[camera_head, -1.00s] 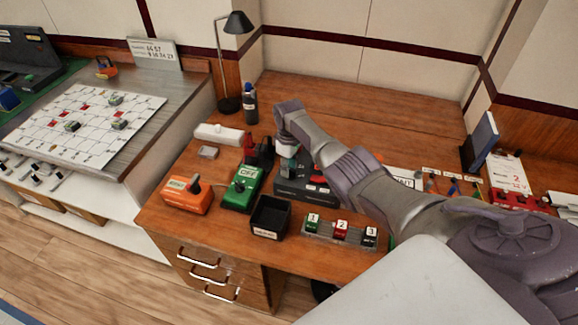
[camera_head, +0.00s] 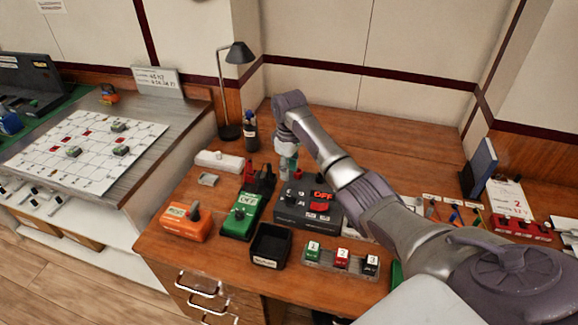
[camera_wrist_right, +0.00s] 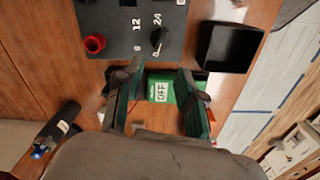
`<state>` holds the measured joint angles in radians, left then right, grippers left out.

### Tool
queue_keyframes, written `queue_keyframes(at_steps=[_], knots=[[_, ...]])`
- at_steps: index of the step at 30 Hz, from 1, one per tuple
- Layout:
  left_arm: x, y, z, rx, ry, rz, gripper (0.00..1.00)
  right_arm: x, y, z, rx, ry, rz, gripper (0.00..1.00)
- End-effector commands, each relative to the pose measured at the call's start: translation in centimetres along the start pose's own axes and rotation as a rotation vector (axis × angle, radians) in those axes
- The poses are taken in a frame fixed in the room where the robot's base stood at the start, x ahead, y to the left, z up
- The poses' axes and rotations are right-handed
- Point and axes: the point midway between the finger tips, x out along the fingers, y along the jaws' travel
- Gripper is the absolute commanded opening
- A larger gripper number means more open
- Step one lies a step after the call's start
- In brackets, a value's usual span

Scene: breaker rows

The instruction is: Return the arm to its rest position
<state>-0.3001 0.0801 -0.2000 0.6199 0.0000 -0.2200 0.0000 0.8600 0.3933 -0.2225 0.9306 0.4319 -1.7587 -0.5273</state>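My right arm reaches in from the lower right in the head view, bent down over the desk. My right gripper (camera_head: 285,180) hangs above the desk by the back of the green OFF box and the left side of the dark grey box. In the right wrist view my right gripper (camera_wrist_right: 157,100) has its two fingers well apart, with nothing held between them. The green OFF box (camera_wrist_right: 163,88) shows below and between them. My left gripper is not in view.
An orange box (camera_head: 186,226), the green box (camera_head: 240,219), a black bin (camera_head: 270,242) and a numbered block tray (camera_head: 340,262) stand nearby. A lamp (camera_head: 230,100) stands behind.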

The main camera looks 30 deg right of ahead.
Motion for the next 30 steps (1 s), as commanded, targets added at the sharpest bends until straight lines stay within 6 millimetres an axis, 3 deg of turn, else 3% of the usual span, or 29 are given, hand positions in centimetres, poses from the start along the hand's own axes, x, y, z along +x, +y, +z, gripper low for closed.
queue_keyframes(at_steps=[6, 21, 26, 30], knots=[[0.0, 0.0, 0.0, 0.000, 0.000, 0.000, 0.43, -1.0, 0.0, 0.1, 0.000, -0.001, 0.000, 0.39], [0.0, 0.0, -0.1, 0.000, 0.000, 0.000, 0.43, -0.7, -0.2, 0.1, -0.002, -0.002, 0.001, 0.39], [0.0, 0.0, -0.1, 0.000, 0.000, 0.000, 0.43, 2.6, -3.0, 0.9, -0.019, -0.006, 0.028, 0.39], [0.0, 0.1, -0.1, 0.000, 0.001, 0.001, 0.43, 7.3, -8.3, 3.1, -0.033, 0.014, 0.065, 0.39]])
